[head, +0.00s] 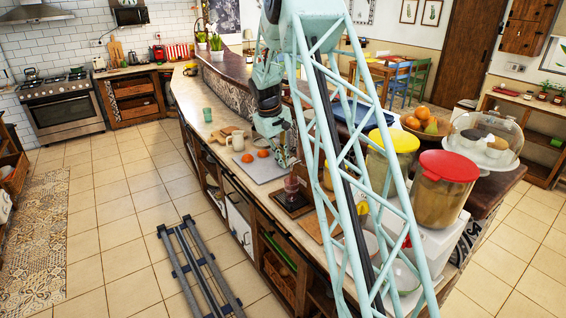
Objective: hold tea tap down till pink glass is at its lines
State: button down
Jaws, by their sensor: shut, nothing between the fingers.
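A small pinkish glass (291,184) stands on a dark tray (284,201) on the counter. My gripper (283,158) points down just above and slightly left of the glass; its fingers are small and partly lost against the background. I see nothing held in it. A large clear dispenser with a red lid (447,167) holds brown liquid (437,204) and stands to the right. A small red part (407,242) shows low on its left side; I cannot tell if it is the tap. The lines on the glass and its fill level are too small to read.
A yellow-lidded dispenser (394,140) stands behind my pale lattice column. Left of the glass are a grey board (258,168) with oranges, a cream jug (238,140) and a green cup (207,114). A domed cake stand (487,163) is at the right.

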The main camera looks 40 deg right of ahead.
jog(key=shift+r, duration=0.1)
dwell(0.3)
jog(key=shift+r+p, duration=0.35)
jog(key=shift+r, duration=0.35)
dwell(0.3)
jog(key=shift+r+p, duration=0.3)
jog(key=shift+r, duration=0.4)
jog(key=d+v, duration=0.2)
jog(key=v, duration=1)
jog(key=shift+r+p, duration=0.35)
jog(key=shift+r, duration=0.1)
jog(key=shift+s+d, duration=0.15)
jog(key=shift+d, duration=0.2)
